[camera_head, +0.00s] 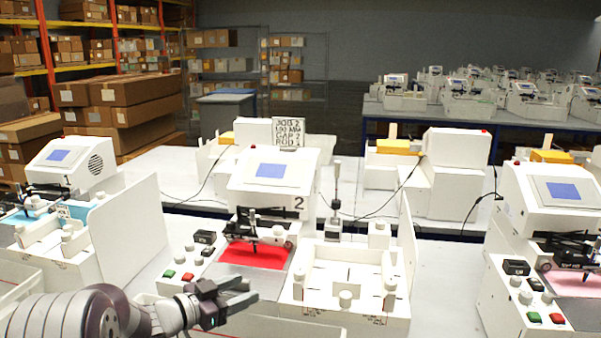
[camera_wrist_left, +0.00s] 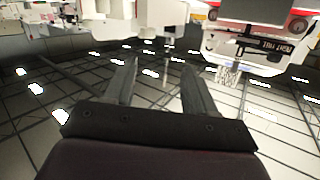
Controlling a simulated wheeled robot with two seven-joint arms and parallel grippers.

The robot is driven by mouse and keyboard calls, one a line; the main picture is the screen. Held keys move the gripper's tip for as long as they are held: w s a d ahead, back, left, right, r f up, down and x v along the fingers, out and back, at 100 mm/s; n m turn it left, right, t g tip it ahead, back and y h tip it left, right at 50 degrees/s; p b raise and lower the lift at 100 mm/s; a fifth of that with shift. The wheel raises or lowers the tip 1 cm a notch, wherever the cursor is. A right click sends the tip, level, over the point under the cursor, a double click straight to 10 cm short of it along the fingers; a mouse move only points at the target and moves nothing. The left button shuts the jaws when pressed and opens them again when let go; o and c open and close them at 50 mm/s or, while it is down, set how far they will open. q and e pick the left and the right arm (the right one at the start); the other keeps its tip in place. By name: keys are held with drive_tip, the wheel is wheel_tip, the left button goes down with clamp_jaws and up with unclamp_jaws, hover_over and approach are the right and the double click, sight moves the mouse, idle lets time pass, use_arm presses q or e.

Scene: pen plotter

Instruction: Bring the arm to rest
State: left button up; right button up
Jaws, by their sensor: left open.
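My left gripper (camera_head: 240,293) is open and empty in the head view, at the front left of the plotter marked 2 (camera_head: 272,182). It is raised in front of the control panel with the green and red buttons. My right gripper does not show in either view.
A white fixture tray (camera_head: 345,310) stands right of the plotter. Similar machines stand at left (camera_head: 65,165) and right (camera_head: 560,195). A white upright panel (camera_head: 128,225) is close behind my left arm. Shelves with boxes (camera_head: 120,92) are far back.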

use_arm(q)
drive_tip(key=s+a+f+n+g+y+p, duration=0.2)
drive_tip(key=s+a+f+n+y, duration=0.3)
drive_tip(key=s+a+n+y, duration=0.4)
drive_tip(key=s+d+f+g+y, duration=0.1)
drive_tip(key=s+g, duration=0.1)
drive_tip(key=s, duration=0.4)
drive_tip(key=s+d+f+n+g, duration=0.1)
drive_tip(key=s+g, duration=0.2)
drive_tip(key=s, duration=0.4)
drive_tip(key=s+d+f+g+y+p, duration=0.1)
drive_tip(key=s+d+g, duration=0.1)
drive_tip(key=s, duration=0.5)
drive_tip(key=shift+s+f+g+y, duration=0.2)
drive_tip(key=shift+f+g+y, duration=0.1)
drive_tip(key=shift+g, duration=0.2)
